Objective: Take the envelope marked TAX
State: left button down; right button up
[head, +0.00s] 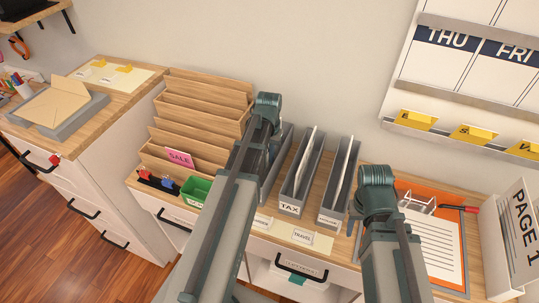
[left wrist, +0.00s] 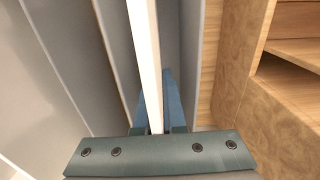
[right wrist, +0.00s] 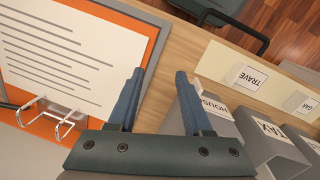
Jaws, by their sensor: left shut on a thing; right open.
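The grey file labelled TAX (head: 290,207) stands upright on the desk, with a white envelope (head: 304,163) standing in it. A matching grey file (head: 333,214) with a thin white item stands to its right. Another grey file (head: 276,165) stands to its left, partly behind my left arm. My left gripper (left wrist: 156,108) is shut on a thin white envelope (left wrist: 145,45) between grey file walls, beside the wooden sorter; this looks like the leftmost file. No marking on the held envelope is readable. My right gripper (right wrist: 156,85) is open and empty, above the desk right of the files.
A wooden sorter (head: 205,95) with a pink SALE card stands left of the files. A green box (head: 196,190) sits in front of the sorter.

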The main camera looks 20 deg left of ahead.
pick_arm(q)
jog(key=shift+r, duration=0.15)
pick_arm(e)
jog(key=shift+r, duration=0.1)
pick_arm(q)
notch_tip(320, 180, up, 10)
jog(key=p, duration=1)
pick_arm(e)
notch_tip(320, 180, up, 10)
